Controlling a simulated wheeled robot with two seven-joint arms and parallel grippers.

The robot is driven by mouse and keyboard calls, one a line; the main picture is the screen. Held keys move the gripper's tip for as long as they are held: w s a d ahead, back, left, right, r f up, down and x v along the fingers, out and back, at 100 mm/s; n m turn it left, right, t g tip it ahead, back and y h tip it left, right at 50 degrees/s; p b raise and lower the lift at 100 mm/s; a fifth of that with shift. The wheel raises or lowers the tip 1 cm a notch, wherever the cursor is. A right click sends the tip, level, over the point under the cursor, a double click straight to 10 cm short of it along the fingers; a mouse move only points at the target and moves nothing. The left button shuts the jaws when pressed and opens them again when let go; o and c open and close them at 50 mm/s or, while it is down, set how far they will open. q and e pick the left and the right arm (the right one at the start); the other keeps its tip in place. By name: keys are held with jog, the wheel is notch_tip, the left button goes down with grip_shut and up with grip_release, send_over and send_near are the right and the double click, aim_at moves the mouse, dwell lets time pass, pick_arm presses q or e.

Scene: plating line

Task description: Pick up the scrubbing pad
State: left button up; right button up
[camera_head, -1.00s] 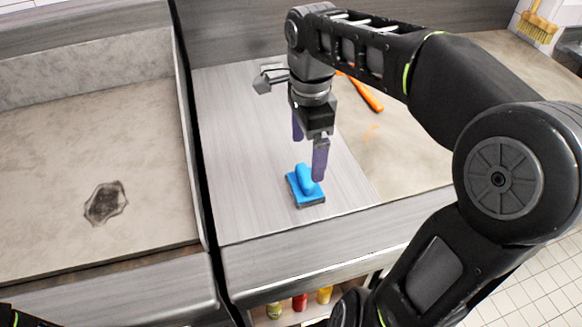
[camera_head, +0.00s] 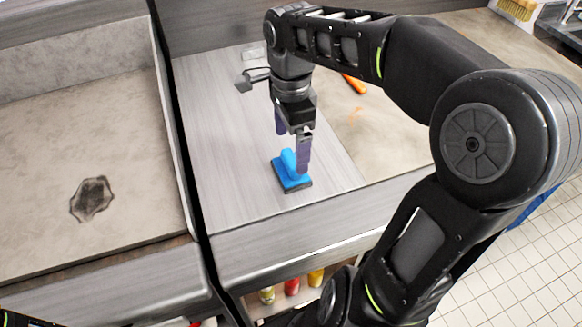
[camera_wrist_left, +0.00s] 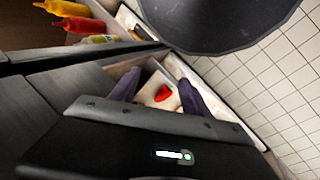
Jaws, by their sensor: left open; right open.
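The scrubbing pad (camera_head: 292,181) is a blue block with a raised blue handle and a dark underside. It lies on the grey metal counter near its front edge. My right gripper (camera_head: 291,150) is open, pointing down over the pad. Its purple near finger overlaps the right side of the handle in the head view; the far finger is up and behind. I cannot tell whether a finger touches the pad. My left gripper (camera_wrist_left: 158,85) shows in the left wrist view, open and empty, with purple fingers apart, away from the pad.
A stained flat grey surface (camera_head: 70,150) with a raised divider lies to the left. An orange-handled tool (camera_head: 354,84) lies behind my right arm. Bottles (camera_head: 291,286) stand on a shelf below the counter. The counter left of the pad is clear.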

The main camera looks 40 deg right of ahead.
aim_at(291, 158)
notch_tip(291, 158, down, 5)
jog(key=shift+f+p, duration=0.1)
jog(key=shift+p, duration=0.3)
jog(key=shift+c, duration=0.4)
jog(key=c, duration=1.5)
notch_tip(291, 158, up, 10)
jog(key=shift+r, duration=0.1)
dwell(0.3)
